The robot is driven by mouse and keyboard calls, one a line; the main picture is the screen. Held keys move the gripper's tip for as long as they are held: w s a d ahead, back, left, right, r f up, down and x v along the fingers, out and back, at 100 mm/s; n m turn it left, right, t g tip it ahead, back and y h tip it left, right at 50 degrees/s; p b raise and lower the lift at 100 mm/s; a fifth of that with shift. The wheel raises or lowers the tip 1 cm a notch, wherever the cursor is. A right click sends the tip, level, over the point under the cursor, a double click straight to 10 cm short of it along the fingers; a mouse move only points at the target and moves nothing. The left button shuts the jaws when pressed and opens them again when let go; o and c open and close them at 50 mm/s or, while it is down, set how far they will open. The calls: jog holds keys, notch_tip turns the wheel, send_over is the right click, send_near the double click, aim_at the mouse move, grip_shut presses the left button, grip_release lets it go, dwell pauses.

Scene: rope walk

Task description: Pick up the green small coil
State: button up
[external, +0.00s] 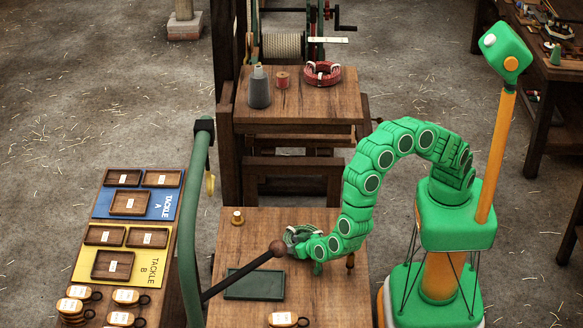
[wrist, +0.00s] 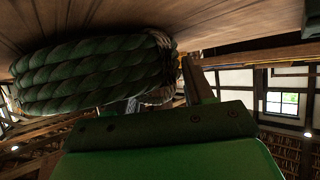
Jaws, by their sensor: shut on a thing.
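The green small coil (external: 299,232) is at the end of my arm, over the front wooden table. In the wrist view the coil (wrist: 90,78) fills the upper left, with dark green twisted strands and a paler binding at its right end. My gripper (external: 291,242) is shut on the coil; in the wrist view its dark jaws (wrist: 165,100) reach to the coil's lower right side and are partly hidden by it. I cannot tell whether the coil touches the tabletop.
A dark green tray (external: 254,284) lies on the front table (external: 335,300). A black lever with a brown knob (external: 277,248) reaches close to my gripper from a green post (external: 190,225). A small spool (external: 237,217) stands at the left. Labelled trays (external: 129,203) lie farther left.

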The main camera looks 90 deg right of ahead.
jog(key=c, duration=0.3)
jog(key=shift+c, duration=0.2)
